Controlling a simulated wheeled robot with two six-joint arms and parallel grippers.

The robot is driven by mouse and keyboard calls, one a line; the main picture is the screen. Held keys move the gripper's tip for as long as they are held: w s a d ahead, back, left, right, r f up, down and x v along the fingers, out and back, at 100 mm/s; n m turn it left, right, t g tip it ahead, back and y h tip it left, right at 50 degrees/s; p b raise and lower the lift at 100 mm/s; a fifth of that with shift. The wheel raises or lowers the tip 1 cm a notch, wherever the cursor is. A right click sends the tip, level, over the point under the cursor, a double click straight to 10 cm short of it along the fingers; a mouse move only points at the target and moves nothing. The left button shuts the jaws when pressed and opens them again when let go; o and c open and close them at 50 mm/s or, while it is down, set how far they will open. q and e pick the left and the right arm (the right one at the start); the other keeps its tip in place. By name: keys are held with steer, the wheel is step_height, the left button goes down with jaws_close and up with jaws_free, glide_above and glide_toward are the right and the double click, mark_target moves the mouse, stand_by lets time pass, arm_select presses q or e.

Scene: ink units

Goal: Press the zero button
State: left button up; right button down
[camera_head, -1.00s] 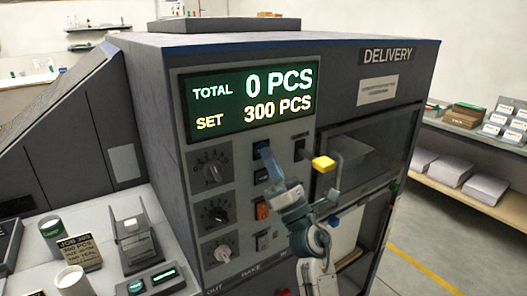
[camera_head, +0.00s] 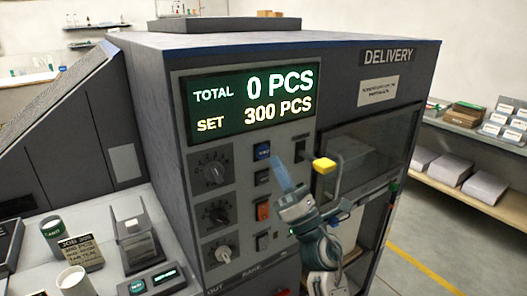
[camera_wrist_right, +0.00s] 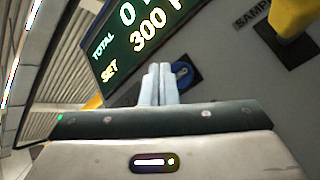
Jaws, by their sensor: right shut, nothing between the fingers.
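The zero button is a blue button (camera_head: 262,151) at the top of the column of buttons on the machine's grey front panel, below the display. The display (camera_head: 252,101) reads TOTAL 0 PCS and SET 300 PCS. My right gripper (camera_head: 277,162) is shut and empty, with its pale blue fingers just right of and below the blue button, apart from it in the picture. In the right wrist view the shut fingertips (camera_wrist_right: 161,68) are just left of the blue button (camera_wrist_right: 181,76). My left gripper is not in view.
A yellow-capped handle (camera_head: 324,165) sticks out by the delivery window, right of my right gripper. A counter with small items is at lower left.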

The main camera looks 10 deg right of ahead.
steer(key=shift+s+d, duration=0.3)
steer(key=shift+s, duration=0.5)
steer(key=shift+s+d, duration=0.3)
steer(key=shift+s, duration=0.5)
